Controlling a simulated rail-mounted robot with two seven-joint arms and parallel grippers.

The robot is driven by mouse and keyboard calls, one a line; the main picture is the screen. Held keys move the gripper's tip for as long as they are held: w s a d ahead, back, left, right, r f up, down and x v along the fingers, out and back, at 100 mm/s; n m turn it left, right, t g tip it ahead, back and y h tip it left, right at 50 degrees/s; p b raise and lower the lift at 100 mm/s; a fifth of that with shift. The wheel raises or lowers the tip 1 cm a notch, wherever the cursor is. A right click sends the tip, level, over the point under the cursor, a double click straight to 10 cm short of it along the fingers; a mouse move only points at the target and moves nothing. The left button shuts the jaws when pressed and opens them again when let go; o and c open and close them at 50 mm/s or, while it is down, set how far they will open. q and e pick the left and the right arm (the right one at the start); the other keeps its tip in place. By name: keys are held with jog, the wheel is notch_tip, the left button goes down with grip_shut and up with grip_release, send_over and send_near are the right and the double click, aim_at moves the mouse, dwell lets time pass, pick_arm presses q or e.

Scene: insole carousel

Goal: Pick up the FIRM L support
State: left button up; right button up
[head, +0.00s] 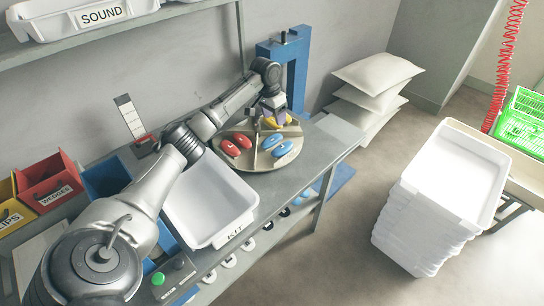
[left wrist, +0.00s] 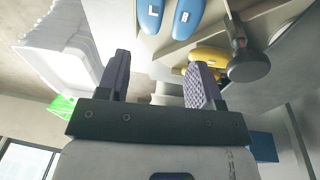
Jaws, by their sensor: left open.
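The round carousel (head: 255,162) stands on the bench with dividers and a centre post. Two red supports (head: 230,147) lie at its left and two blue supports (head: 283,149) at its right. Yellow supports (head: 279,119) lie at the back, partly hidden by my left gripper (head: 273,108). No FIRM label is readable. In the left wrist view, blue supports marked L (left wrist: 151,14) and R (left wrist: 186,16) show at the top. A yellow support (left wrist: 205,56) shows partly behind a finger and the dark post knob (left wrist: 248,66). My left gripper (left wrist: 158,72) is open and empty. My right gripper is out of view.
A white KIT tray (head: 246,217) sits left of the carousel. A red WEDGES bin (head: 50,181) and a blue press frame (head: 298,65) flank the bench. White sacks (head: 375,75), stacked white trays (head: 413,228) and a green crate (head: 523,122) stand to the right.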

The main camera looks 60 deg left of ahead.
pick_arm(q)
jog(key=b, duration=0.2)
send_over(282, 147)
jog(key=s, duration=0.1)
jog(key=shift+h, duration=0.3)
jog(key=f, duration=0.6)
jog(key=shift+a+f, duration=0.3)
jog(key=shift+w+d+f, duration=0.1)
jog(key=shift+w+f, duration=0.05)
jog(key=shift+f, duration=0.6)
jog(key=shift+w+d+f+b, duration=0.15)
jog(key=shift+f+b, duration=0.4)
jog(key=shift+f, duration=0.55)
jog(key=shift+w+f+b, duration=0.1)
jog(key=shift+f+b, duration=0.4)
jog(key=shift+f, duration=0.6)
jog(key=shift+d+f, duration=0.1)
jog(key=shift+f, duration=0.35)
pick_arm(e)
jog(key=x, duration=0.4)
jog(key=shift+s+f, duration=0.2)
pick_arm(q)
jog(key=c, duration=0.7)
